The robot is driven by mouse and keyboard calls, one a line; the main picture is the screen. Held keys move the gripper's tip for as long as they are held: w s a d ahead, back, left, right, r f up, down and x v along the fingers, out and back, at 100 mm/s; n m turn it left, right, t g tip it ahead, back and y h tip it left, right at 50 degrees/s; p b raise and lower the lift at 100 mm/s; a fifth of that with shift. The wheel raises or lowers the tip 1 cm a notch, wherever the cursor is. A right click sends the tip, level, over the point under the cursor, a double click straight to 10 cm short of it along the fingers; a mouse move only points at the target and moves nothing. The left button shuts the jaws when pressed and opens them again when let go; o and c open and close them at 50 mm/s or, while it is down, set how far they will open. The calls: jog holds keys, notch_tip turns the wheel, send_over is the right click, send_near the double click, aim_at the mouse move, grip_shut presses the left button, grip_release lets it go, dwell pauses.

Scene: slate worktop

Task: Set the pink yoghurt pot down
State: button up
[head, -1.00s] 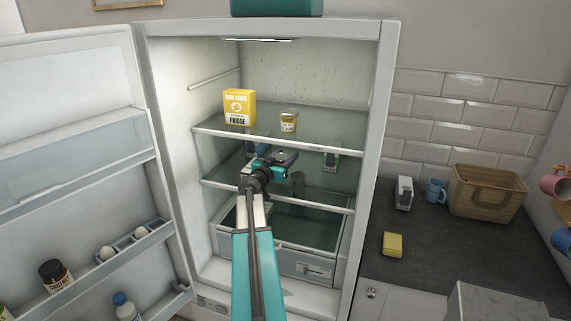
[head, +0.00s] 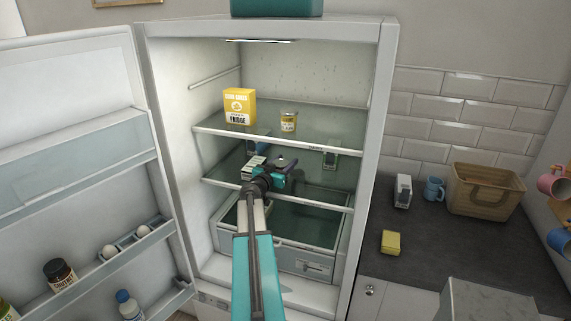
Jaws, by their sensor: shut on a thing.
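My gripper (head: 282,167) is inside the open fridge, in front of the space between the upper shelf and the glass shelf below it. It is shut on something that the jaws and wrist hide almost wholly. I make out no pink surface, so the pink yoghurt pot cannot be seen clearly. I cannot tell whether the held thing touches the lower glass shelf (head: 325,203).
The upper shelf (head: 340,148) bears a yellow carton (head: 239,106) and a small jar (head: 289,121). A pale-labelled pack (head: 254,169) is just left of my gripper. A drawer (head: 300,262) lies below. The fridge door (head: 75,150) stands open at left.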

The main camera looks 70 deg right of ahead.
jog(key=shift+f, duration=0.1)
jog(key=o, duration=1.1)
jog(key=shift+o, duration=0.2)
jog(key=shift+r, duration=0.2)
jog(key=a+b, duration=0.1)
jog(key=a, duration=0.2)
jog(key=a+b, duration=0.1)
jog(key=a, duration=0.2)
jog(key=w+a+b, duration=0.1)
jog(key=a+b, duration=0.1)
jog(key=a, duration=0.2)
jog(key=shift+a+f, duration=0.1)
jog(key=shift+f, duration=0.05)
jog(key=shift+w+a+b, duration=0.1)
jog(key=shift+a+b, duration=0.3)
jog(key=shift+a, duration=0.5)
jog(key=shift+r, duration=0.2)
